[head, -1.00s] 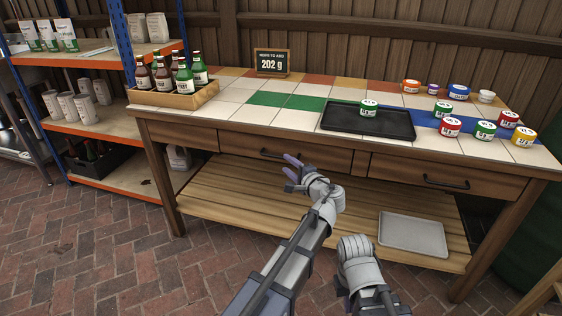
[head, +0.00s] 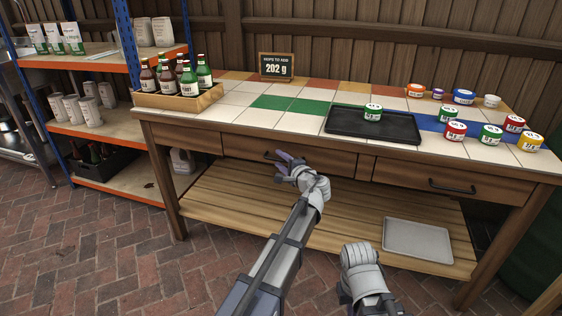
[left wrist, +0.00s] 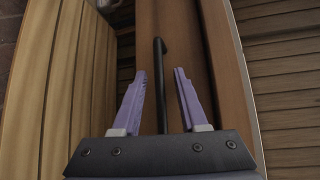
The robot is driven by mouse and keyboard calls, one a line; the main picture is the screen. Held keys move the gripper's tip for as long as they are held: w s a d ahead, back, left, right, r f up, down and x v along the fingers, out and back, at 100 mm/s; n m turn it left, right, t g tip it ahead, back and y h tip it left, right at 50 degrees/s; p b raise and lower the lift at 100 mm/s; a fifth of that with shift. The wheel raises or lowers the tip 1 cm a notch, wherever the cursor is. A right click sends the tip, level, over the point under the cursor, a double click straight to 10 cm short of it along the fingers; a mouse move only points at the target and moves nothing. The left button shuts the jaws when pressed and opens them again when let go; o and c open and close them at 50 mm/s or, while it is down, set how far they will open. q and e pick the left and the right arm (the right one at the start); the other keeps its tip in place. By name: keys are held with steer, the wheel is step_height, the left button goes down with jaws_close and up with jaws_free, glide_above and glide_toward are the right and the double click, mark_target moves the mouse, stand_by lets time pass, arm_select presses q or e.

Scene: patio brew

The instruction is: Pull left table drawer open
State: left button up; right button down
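The left table drawer (head: 325,163) is a brown wooden front under the tabletop and looks flush with the table frame. Its black bar handle (head: 268,155) is partly hidden by my left gripper (head: 280,161), which is right at it. In the left wrist view the handle (left wrist: 160,85) runs between the two purple fingers of my left gripper (left wrist: 161,95). The fingers are open, with a gap on both sides of the bar. My right arm is low in the head view; its fingers are mostly hidden, so their state is unclear.
The right drawer (head: 440,184) with its black handle looks shut. A lower shelf (head: 270,205) holds a grey tray (head: 417,240). On the tabletop are a bottle crate (head: 180,103), a sign (head: 276,67), a black tray (head: 345,125) and several small jars. An orange-edged rack stands left.

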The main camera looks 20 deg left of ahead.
arm_select(q)
jaws_close()
stand_by(1.2)
